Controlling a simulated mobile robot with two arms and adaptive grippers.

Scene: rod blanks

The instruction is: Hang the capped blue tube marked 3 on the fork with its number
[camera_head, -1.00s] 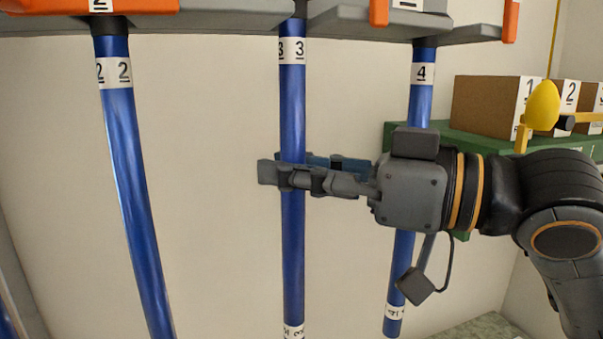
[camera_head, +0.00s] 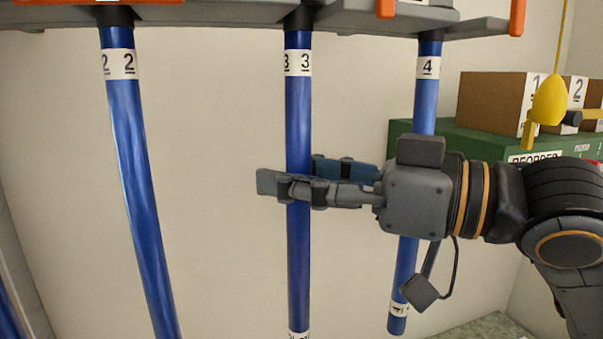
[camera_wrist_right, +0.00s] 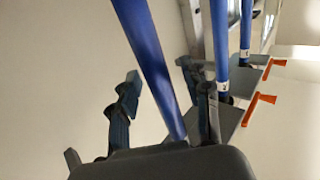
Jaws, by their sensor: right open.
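The blue tube marked 3 (camera_head: 298,120) is upright in the middle of the head view, its dark cap (camera_head: 298,18) level with the grey fork (camera_head: 345,15) at the top edge. The fork's own number and the seat of the cap are cut off above. My right gripper (camera_head: 289,175) is open around the tube, below its label, with one finger in front and one behind. In the right wrist view the tube (camera_wrist_right: 150,60) passes between the spread fingers (camera_wrist_right: 160,85); contact cannot be told. My left gripper is out of view.
A blue tube marked 2 (camera_head: 140,180) hangs at left. One marked 4 (camera_head: 426,95) hangs at right, partly behind my right gripper. Numbered cardboard boxes (camera_head: 490,100) stand on a green surface (camera_head: 450,135) at right. The wall behind is bare.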

